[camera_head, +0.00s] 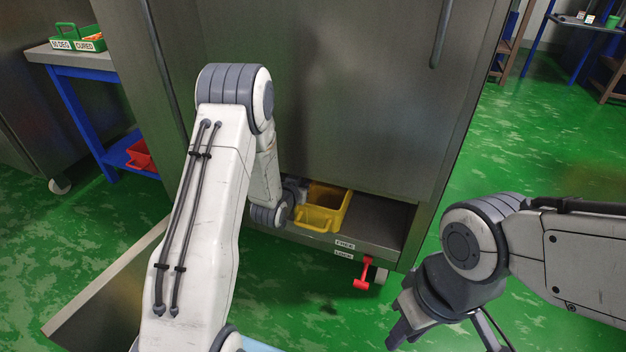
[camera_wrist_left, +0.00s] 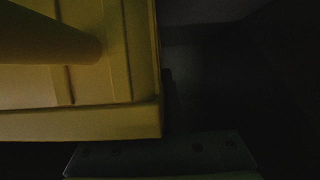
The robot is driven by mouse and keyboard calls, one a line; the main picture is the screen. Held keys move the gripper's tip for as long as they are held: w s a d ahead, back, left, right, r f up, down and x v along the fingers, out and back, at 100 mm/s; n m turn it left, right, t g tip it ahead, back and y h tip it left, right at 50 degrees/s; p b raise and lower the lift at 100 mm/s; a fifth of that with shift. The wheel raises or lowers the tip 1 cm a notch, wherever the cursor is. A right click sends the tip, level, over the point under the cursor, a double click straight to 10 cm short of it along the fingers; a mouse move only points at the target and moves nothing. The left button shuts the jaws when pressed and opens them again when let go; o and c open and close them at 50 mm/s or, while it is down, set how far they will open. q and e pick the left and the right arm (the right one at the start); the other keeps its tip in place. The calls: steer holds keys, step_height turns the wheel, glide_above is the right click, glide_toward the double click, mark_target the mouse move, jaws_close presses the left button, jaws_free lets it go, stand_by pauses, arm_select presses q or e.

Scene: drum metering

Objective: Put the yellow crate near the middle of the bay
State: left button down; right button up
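The yellow crate (camera_head: 321,213) sits upright in the low bay (camera_head: 377,222) under the big metal cabinet, towards the bay's left part. My left arm reaches down into the bay's left end. The left gripper (camera_head: 297,190) is at the crate's left side and mostly hidden by the arm; its fingers do not show clearly. In the left wrist view the crate (camera_wrist_left: 85,120) fills the upper left, very close and dim, with a dark grey part of the gripper along the bottom. My right gripper (camera_head: 400,328) hangs over the floor at the lower right, its fingers partly cut off.
A red lever (camera_head: 363,275) hangs below the bay's front edge, under labels (camera_head: 344,244). The bay's right part is free. A blue bench (camera_head: 88,65) with a green tray (camera_head: 77,38) stands at the left, a red bin (camera_head: 141,157) on its lower shelf.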

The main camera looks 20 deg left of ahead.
arm_select(q)
steer(key=shift+s+a+f, duration=0.3)
steer(key=shift+w+d+r, duration=0.1)
steer(key=shift+w+d, duration=0.05)
steer(key=shift+d, duration=0.2)
steer(key=c, duration=1.5)
jaws_free()
steer(key=shift+f, duration=0.25)
steer(key=o, duration=0.5)
steer(key=shift+c, duration=0.2)
arm_select(e)
steer(key=shift+s+f, duration=0.15)
steer(key=shift+f, duration=0.15)
